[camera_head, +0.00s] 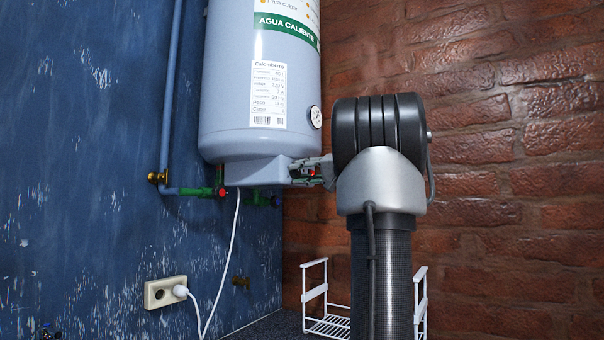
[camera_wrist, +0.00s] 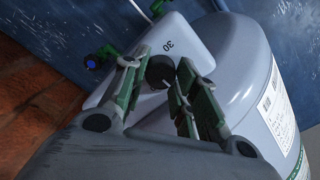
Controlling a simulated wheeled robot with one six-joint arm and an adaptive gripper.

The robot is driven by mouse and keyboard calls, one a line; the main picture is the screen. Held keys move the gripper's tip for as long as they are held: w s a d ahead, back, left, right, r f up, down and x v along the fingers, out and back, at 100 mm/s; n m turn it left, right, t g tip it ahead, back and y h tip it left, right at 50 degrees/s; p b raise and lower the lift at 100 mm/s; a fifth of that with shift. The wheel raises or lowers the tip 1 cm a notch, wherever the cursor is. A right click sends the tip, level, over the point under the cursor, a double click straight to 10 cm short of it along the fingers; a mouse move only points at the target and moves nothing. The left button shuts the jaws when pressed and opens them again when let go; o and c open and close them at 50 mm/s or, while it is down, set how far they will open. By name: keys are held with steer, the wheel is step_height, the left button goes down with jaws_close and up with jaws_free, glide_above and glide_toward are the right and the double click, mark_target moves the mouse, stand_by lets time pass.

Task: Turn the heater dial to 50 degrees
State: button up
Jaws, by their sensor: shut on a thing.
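The white water heater (camera_head: 225,90) hangs in the corner, and its rounded body also shows in the wrist view (camera_wrist: 240,65). A pale control box (camera_head: 252,172) sits under it. In the wrist view a small black dial (camera_wrist: 160,70) is on the box, with the number 30 printed beside it. My gripper (camera_wrist: 159,67) has its two green-grey fingers on either side of the dial and is shut on it. In the head view my gripper (camera_head: 312,172) is at the right side of the box, where the dial is hidden. The dial's exact setting is too small to read.
A round gauge (camera_head: 315,117) is on the heater above my gripper. Pipes with a red-handled valve (camera_head: 223,193) run below the box. A white cable hangs to a wall socket (camera_head: 165,292). A white wire rack (camera_head: 328,325) stands below. Brick wall is close on the right.

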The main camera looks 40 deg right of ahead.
steer(key=o, duration=1)
